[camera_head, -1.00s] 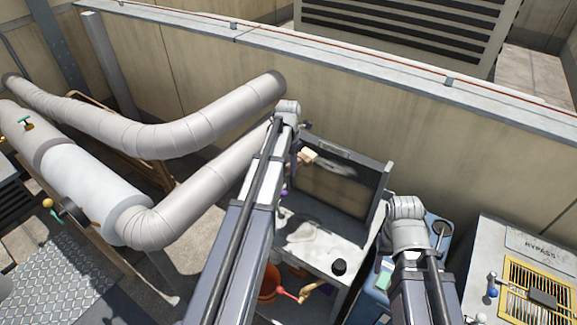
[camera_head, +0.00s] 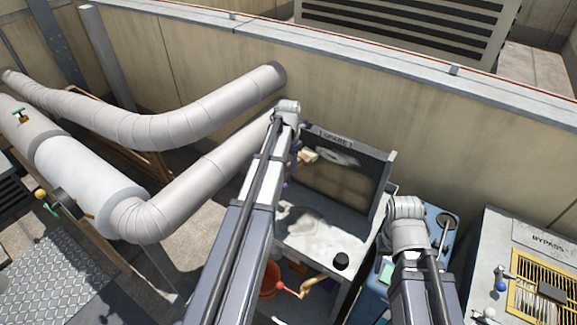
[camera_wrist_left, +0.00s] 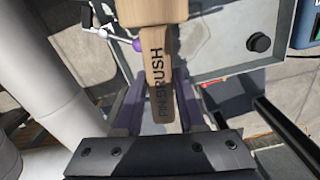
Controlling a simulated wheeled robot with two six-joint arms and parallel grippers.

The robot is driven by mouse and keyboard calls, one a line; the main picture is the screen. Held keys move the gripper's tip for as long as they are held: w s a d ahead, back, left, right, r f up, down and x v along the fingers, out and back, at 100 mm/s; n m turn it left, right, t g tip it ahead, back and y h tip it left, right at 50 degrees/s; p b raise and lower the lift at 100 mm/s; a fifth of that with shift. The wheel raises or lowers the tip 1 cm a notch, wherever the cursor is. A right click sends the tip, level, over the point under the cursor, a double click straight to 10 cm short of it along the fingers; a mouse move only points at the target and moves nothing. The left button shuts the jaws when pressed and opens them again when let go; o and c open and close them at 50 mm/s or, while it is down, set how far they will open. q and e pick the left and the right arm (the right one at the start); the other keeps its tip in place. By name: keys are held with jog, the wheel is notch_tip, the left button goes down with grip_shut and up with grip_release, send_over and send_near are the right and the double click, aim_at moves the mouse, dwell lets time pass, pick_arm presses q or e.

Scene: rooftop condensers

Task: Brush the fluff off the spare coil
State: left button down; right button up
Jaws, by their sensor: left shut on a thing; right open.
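The spare coil (camera_head: 335,185) stands upright at the back of a grey bench and has a label on its top edge. A pale grey fluffy patch (camera_head: 340,157) shows on its upper part. My left gripper (camera_wrist_left: 160,108) is shut on a wooden brush (camera_wrist_left: 158,70) with lettering on its handle. In the head view the brush (camera_head: 308,156) shows at the coil's upper left; I cannot tell whether it touches. My arm hides most of the left gripper there. My right arm's end is over the blue box at right, its fingers hidden.
The grey bench (camera_head: 318,232) has a pale patch on top and a black knob (camera_head: 341,261) at its front. Below are an orange bucket (camera_head: 268,278) and loose tools. A blue box (camera_head: 440,226) and a bypass cabinet (camera_head: 540,232) stand right. Large pipes (camera_head: 150,130) fill the left.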

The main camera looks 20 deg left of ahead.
pick_arm(q)
jog(key=shift+r, duration=0.2)
notch_tip(320, 180, up, 4)
jog(key=p, duration=0.4)
jog(key=shift+r+p, duration=0.2)
jog(key=shift+p, duration=0.15)
jog(key=shift+s+f, duration=0.1)
jog(key=shift+s+a, duration=0.1)
jog(key=shift+s, duration=0.75)
jog(key=d, duration=0.1)
jog(key=d+f+b, duration=0.2)
jog(key=d, duration=0.1)
jog(key=shift+s+f, duration=0.1)
jog(key=shift+s, duration=0.15)
jog(key=shift+w+d, duration=0.15)
jog(key=shift+w, duration=0.8)
dwell(0.5)
